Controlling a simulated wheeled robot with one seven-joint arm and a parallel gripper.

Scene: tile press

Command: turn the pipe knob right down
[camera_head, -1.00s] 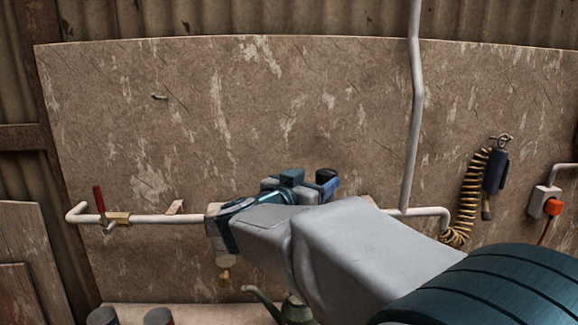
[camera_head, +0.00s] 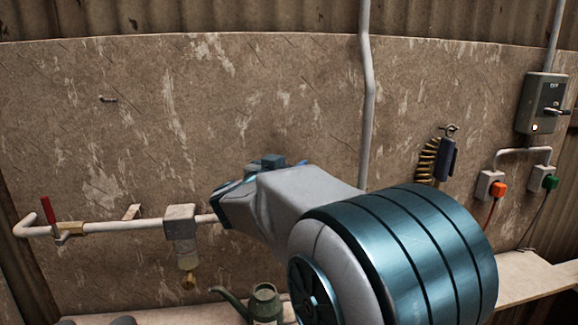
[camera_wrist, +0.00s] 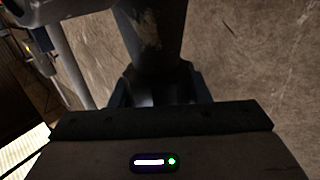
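A pale pipe (camera_head: 120,226) runs along the wall board, and my arm hides its right-hand stretch in the head view. No knob shows clearly there. My gripper (camera_wrist: 157,88) is at that hidden stretch. In the wrist view a dark, worn, rounded piece (camera_wrist: 155,35) stands between the two fingers; it may be the knob, but it is too dark to be sure. The fingers lie on both sides of it, and I cannot tell whether they press on it.
A red-handled valve (camera_head: 47,210) is on the pipe at left. A block with a clear bowl (camera_head: 188,258) hangs from the pipe left of my arm. A green can (camera_head: 265,303) stands below. A coiled hose (camera_head: 427,160), sockets (camera_head: 490,186) and a switch box (camera_head: 543,103) are at right.

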